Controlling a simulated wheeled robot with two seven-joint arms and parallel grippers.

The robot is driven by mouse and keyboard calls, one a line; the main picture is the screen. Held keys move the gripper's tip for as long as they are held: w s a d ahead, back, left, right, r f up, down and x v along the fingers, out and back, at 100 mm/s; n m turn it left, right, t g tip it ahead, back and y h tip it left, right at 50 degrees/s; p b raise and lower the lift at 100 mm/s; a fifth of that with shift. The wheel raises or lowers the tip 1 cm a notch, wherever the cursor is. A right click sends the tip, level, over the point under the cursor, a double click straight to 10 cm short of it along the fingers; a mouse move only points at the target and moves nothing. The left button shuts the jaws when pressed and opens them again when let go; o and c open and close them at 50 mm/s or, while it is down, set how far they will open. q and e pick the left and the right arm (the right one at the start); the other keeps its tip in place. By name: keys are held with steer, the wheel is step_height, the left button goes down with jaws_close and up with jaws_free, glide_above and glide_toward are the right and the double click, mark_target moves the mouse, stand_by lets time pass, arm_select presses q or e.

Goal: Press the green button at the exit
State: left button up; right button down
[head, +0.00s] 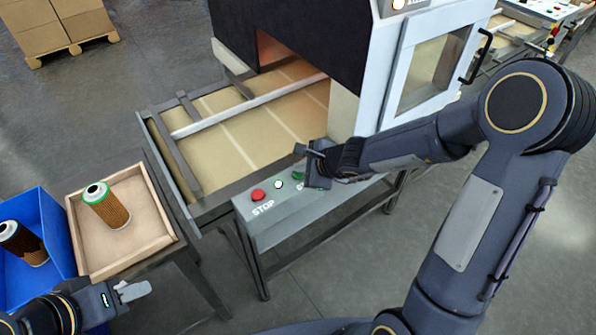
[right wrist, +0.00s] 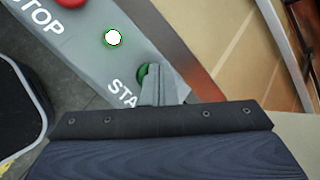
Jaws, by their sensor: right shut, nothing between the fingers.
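The green button (head: 298,176) sits on the grey control panel (head: 262,228) at the conveyor's exit, by the partly hidden lettering. In the right wrist view the green button (right wrist: 142,76) shows beside and partly behind my fingertips. My right gripper (head: 306,152) is shut and empty, over the green button's end of the panel; its fingers also show in the right wrist view (right wrist: 163,75). I cannot tell whether the fingertips touch the button. My left gripper (head: 137,290) is at the lower left, away from the panel; its finger gap is unclear.
A red STOP button (head: 258,195) and a lit white lamp (head: 278,185) share the panel. The conveyor (head: 215,150) lies behind it. A wooden tray (head: 160,240) holds a green-topped filter (head: 108,208); a blue bin (head: 58,225) holds a dark filter (head: 20,243).

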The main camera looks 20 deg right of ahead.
mark_target(302, 175)
steer(key=shift+r+p, duration=0.7)
steer(key=shift+r, duration=0.1)
step_height(302, 175, up, 5)
steer(key=p, duration=0.4)
steer(key=shift+r+p, duration=0.1)
steer(key=shift+p, duration=0.3)
